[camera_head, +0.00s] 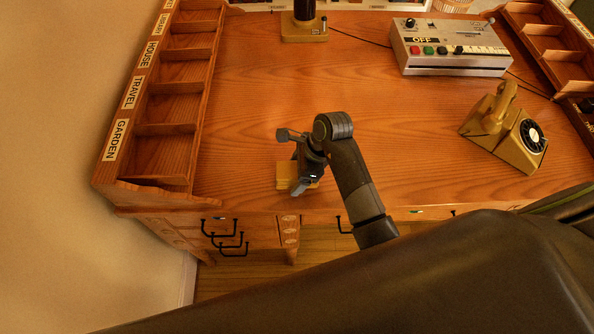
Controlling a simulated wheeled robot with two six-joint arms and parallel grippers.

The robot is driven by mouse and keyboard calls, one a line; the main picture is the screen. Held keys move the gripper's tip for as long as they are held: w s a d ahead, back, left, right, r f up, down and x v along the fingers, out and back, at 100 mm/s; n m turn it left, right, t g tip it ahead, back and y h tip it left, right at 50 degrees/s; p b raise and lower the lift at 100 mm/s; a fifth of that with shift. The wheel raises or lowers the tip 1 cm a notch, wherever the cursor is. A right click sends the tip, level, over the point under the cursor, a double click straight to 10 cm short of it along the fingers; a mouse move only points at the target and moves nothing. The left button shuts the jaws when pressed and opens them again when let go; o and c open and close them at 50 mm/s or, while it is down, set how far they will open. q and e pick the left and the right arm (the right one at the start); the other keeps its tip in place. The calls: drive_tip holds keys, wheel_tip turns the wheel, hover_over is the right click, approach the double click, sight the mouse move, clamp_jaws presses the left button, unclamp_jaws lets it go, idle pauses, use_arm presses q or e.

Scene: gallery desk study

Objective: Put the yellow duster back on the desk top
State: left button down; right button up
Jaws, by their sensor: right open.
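The yellow duster (284,174) lies on the wooden desk top (255,95), near its front edge and left of the middle. My right gripper (293,163) is open, right above the duster, and hides part of it. One finger shows behind the duster and the other in front of it. I cannot tell whether the fingers touch it. My left gripper is not in view.
A wooden pigeonhole rack (165,129) stands along the left edge. A grey button box (448,46) and a yellow dial telephone (506,131) stand at the right. A lamp base (304,30) is at the back. The desk's middle is clear.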

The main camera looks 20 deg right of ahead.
drive_tip(key=shift+r, duration=0.2)
drive_tip(key=b+v, duration=0.1)
drive_tip(key=v, duration=0.9)
drive_tip(key=shift+d+r+p, duration=0.15)
drive_tip(key=shift+r+p, duration=0.35)
drive_tip(key=shift+p, duration=0.25)
drive_tip(key=shift+s+d+r+p, duration=0.15)
drive_tip(key=shift+d+r+p, duration=0.05)
drive_tip(key=shift+r+p, duration=0.2)
